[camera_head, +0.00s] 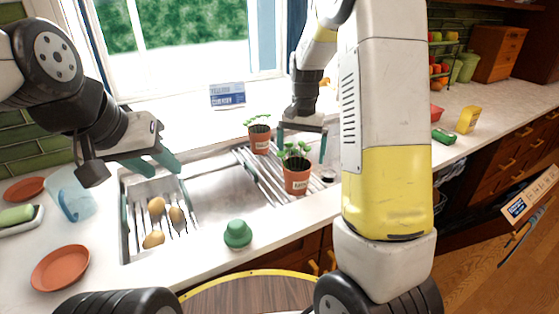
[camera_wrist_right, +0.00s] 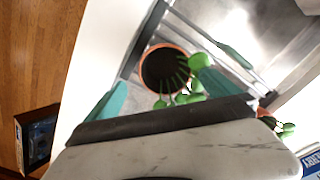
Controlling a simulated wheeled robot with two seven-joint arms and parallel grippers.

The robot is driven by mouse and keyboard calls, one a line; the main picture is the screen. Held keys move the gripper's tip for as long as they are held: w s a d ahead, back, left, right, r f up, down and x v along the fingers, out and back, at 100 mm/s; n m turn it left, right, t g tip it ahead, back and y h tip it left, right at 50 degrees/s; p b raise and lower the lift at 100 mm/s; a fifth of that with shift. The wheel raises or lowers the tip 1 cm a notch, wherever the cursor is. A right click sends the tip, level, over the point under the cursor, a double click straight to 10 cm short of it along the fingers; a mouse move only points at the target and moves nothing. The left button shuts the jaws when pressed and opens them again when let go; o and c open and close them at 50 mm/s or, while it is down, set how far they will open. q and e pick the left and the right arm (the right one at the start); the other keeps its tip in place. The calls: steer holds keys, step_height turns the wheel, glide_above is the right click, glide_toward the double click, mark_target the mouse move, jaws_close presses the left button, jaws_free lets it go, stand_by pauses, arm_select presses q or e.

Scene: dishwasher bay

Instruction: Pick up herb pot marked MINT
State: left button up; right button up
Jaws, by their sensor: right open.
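One is the front pot (camera_head: 296,183), the other the back pot (camera_head: 259,143). I cannot surely read which label says MINT. My right gripper (camera_head: 302,146) is open just behind and above the front pot. In the right wrist view a pot (camera_wrist_right: 158,70) with dark soil and seedlings shows between the spread teal fingers, apart from them; a second plant (camera_wrist_right: 284,128) is at the right edge. My left gripper (camera_head: 160,168) is open and empty above the left basin.
Potatoes (camera_head: 155,208) lie in the left basin (camera_head: 125,235). A green knob-topped object (camera_head: 237,234) stands on the front counter. A blue-tinted clear container (camera_head: 72,195) and terracotta saucers (camera_head: 60,268) are at left. A blue-and-white sign (camera_head: 227,95) is on the sill.

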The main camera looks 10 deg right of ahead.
mark_target(297, 174)
steer(key=f, duration=0.8)
steer(key=shift+w+a+f, duration=0.15)
steer(key=shift+w+a, duration=0.1)
steer(key=shift+a, duration=0.15)
steer(key=c, duration=1.8)
